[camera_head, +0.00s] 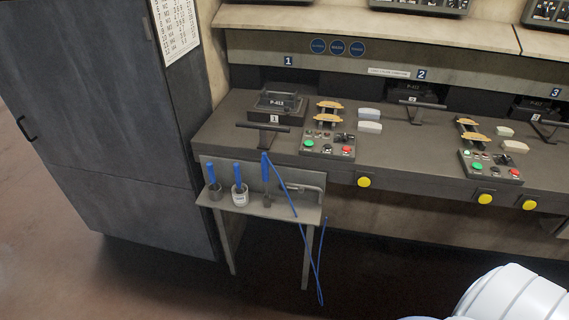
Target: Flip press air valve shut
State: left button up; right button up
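No part is plainly marked as the press air valve, so I cannot tell which it is. A light pipe-like fitting (308,188) lies across the right side of a small side shelf (228,207) at the front left of the workbench. A blue hose (302,228) hangs from this area down towards the floor. Yellow round knobs (364,182) sit on the bench's front face. Press station 1 (277,104) stands on the bench with a black T-shaped handle (265,128) in front. Neither of my grippers is in view.
Three blue-handled tools (238,176) stand on the side shelf. Control boxes (328,144) with coloured buttons and tan brake shoes (326,112) sit on the workbench (240,105). A tall dark cabinet (90,120) stands left. The floor (170,290) at front left is clear.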

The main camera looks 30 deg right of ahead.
aim_at(301, 190)
jog(key=l+z, duration=0.15)
jog(key=z, duration=0.8)
